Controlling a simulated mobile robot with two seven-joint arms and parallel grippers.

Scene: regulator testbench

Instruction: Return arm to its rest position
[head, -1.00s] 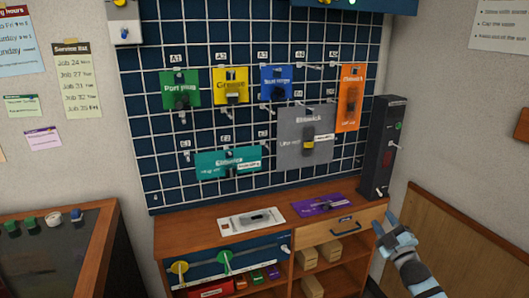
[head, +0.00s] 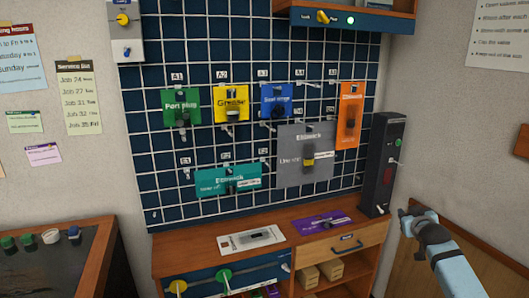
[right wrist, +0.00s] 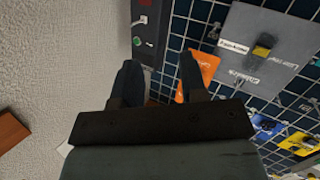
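My right gripper (head: 405,213) is in the lower right of the head view, with its blue forearm coming up from the bottom right corner. It is apart from the bench, in front of the wall to the right of the dark upright box. In the right wrist view its two dark fingers (right wrist: 160,78) stand apart with a gap between them. Nothing is held between them. My left arm and gripper are not in view.
A dark upright box (head: 382,165) with buttons stands just left of the gripper. The wooden bench (head: 205,243) carries a white card (head: 250,239) and a purple card (head: 322,221). Coloured cards hang on the grid board (head: 150,150). A shelf (head: 345,20) juts out above.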

